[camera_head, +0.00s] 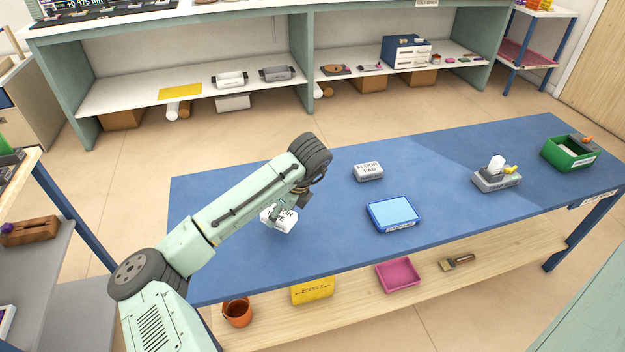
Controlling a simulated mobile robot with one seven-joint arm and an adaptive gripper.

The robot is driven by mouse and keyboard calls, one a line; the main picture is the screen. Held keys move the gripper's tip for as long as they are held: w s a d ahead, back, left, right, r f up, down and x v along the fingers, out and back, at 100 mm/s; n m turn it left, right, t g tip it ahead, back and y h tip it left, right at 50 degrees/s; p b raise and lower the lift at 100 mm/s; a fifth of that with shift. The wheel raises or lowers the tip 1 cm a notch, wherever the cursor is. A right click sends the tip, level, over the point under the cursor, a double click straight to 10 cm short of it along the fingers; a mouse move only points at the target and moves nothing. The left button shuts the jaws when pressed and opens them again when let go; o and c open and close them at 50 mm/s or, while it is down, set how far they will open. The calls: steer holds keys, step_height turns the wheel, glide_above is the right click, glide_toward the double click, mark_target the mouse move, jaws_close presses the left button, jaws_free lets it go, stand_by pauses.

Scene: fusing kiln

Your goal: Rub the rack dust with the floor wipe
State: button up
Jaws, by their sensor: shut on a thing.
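The floor wipe (284,224) is a white block with dark lettering, partly covered by my gripper. My gripper (277,212) points down over the left part of the blue table and is shut on the wipe. I cannot tell whether the wipe touches the table or is just above it. I cannot make out any rack dust in this view.
On the blue table (330,242) are a grey floor pad block (368,171), a blue tray (393,214), a grey holder (497,181) and a green bin (570,153).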

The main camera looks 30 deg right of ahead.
steer(key=shift+r+p, duration=0.5)
steer(key=shift+r, duration=1.4)
